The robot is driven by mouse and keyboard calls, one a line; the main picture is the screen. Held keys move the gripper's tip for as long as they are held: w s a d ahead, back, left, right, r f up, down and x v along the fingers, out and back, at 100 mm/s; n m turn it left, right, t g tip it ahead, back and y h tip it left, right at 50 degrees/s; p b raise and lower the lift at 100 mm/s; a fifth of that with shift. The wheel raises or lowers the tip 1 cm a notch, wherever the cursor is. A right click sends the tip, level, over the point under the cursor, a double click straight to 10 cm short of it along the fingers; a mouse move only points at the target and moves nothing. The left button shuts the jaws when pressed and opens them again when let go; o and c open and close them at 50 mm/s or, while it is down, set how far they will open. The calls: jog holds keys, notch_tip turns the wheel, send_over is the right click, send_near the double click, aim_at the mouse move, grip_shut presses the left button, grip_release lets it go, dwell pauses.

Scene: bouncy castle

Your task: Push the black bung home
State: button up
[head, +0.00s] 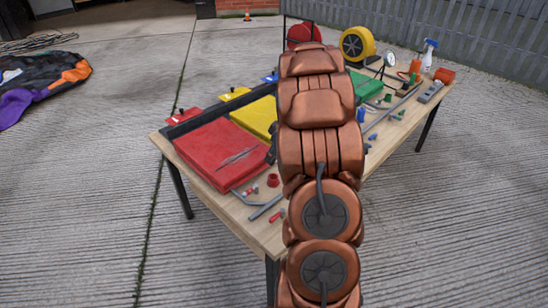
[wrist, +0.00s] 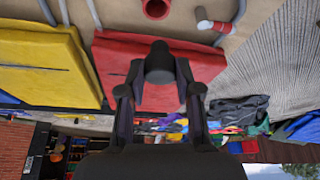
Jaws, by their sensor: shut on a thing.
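My gripper (wrist: 160,72) shows in the wrist view with its two dark fingers closed on a black rounded piece, which looks like the black bung (wrist: 160,58). The bung is held between the fingertips, in front of a red pad (wrist: 215,66); I cannot tell whether it touches the pad. The red pad (head: 208,150) lies there at the near left end of the table.
The wooden table (head: 235,211) also bears a yellow pad (head: 256,117), a green pad (head: 367,86), a red ring (head: 273,180), grey tubes, a yellow blower (head: 367,43) and a spray bottle (head: 429,54). A dark rail runs behind the pads.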

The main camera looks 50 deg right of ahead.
jog(key=shift+s+d+f, duration=0.15)
jog(key=shift+d+f, duration=0.05)
jog(key=shift+f+b, duration=0.4)
jog(key=shift+f, duration=2.05)
jog(key=shift+s+b, duration=0.1)
jog(key=shift+b, duration=0.9)
jog(key=shift+f+b, duration=1)
jog(key=shift+b, duration=0.65)
jog(key=shift+b, duration=0.35)
dwell(0.7)
jog(key=shift+f+b, duration=0.55)
jog(key=shift+f, duration=0.1)
